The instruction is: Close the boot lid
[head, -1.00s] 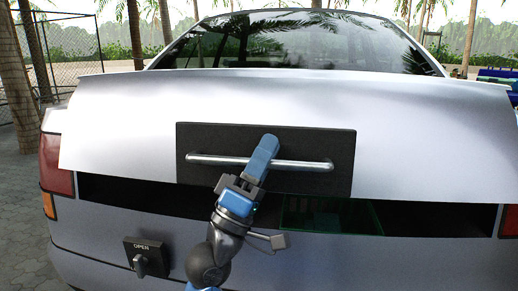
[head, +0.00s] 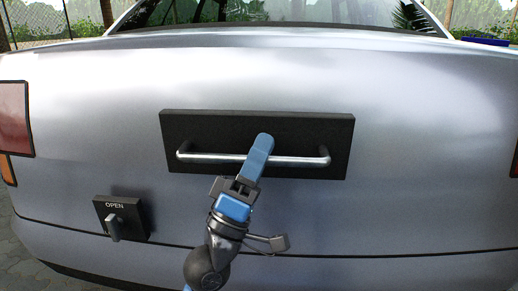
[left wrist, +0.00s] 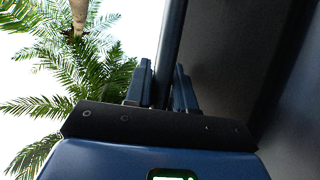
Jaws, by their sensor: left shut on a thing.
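The silver boot lid (head: 422,105) fills the middle of the head view. It lies flush with the car's rear, with no dark gap visible below it. A black plate (head: 200,128) on the lid carries a metal handle bar (head: 300,161). My left gripper (head: 262,147) is shut on the bar near its middle and hides a short part of it. In the left wrist view, the fingers (left wrist: 160,88) stand on either side of the bar (left wrist: 172,40). My right gripper is not in view.
A black panel marked OPEN with a knob (head: 114,227) sits low on the car's left rear. Tail lamps (head: 14,120) flank the rear. The rear window (head: 280,10), a fence and trees are behind. Palm fronds (left wrist: 65,75) show in the left wrist view.

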